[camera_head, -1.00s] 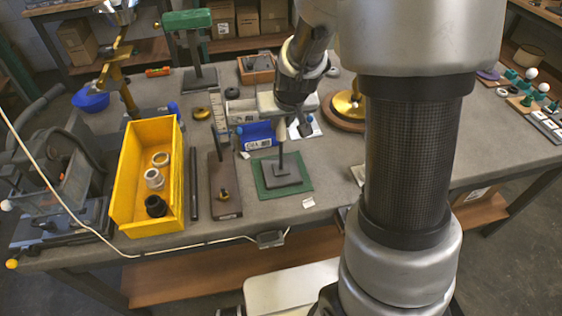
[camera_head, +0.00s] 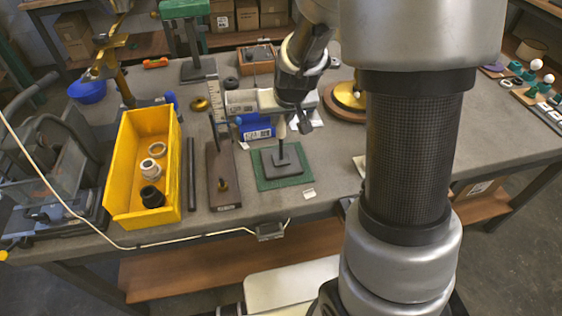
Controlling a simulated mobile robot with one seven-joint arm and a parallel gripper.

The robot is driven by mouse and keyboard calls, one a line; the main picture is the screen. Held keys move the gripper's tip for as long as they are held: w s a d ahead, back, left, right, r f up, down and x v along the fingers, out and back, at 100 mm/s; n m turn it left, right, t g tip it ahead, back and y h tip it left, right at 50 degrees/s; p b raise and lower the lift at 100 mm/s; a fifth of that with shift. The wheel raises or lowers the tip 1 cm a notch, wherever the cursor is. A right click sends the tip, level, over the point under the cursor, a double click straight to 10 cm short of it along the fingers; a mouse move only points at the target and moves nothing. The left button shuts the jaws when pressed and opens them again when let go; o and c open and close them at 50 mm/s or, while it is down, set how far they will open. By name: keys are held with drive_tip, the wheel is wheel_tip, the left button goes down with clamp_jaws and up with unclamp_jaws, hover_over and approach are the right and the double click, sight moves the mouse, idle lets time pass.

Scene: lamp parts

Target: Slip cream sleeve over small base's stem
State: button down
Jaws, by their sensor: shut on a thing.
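The small base (camera_head: 268,164) is a dark square plate with a thin upright stem, resting on a green mat (camera_head: 262,184). My gripper (camera_head: 284,126) points down over the base and is shut on a small pale piece, which looks like the cream sleeve (camera_head: 281,131). The sleeve is mostly hidden by the gripper and shows at the upper end of the stem. Whether it is around the stem or just above or in front of it cannot be told from here.
A yellow bin (camera_head: 122,165) at the left holds pale rings and a black sleeve (camera_head: 152,196). A dark board (camera_head: 222,170) with an upright rod stands just left of the mat. A blue block (camera_head: 255,127) lies behind the base. The table right of the mat is mostly clear.

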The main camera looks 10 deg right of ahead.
sight(281, 143)
drive_tip(key=shift+f, duration=0.3)
drive_tip(key=shift+f, duration=0.1)
drive_tip(key=shift+f+b, duration=1.9)
drive_tip(key=shift+b, duration=0.15)
drive_tip(key=shift+f+b, duration=1.4)
drive_tip(key=shift+f, duration=0.1)
drive_tip(key=shift+f+b, duration=1.05)
drive_tip(key=shift+b, duration=0.05)
idle(1.3)
drive_tip(key=c, duration=1.5)
unclamp_jaws()
drive_tip(key=shift+c, duration=0.2)
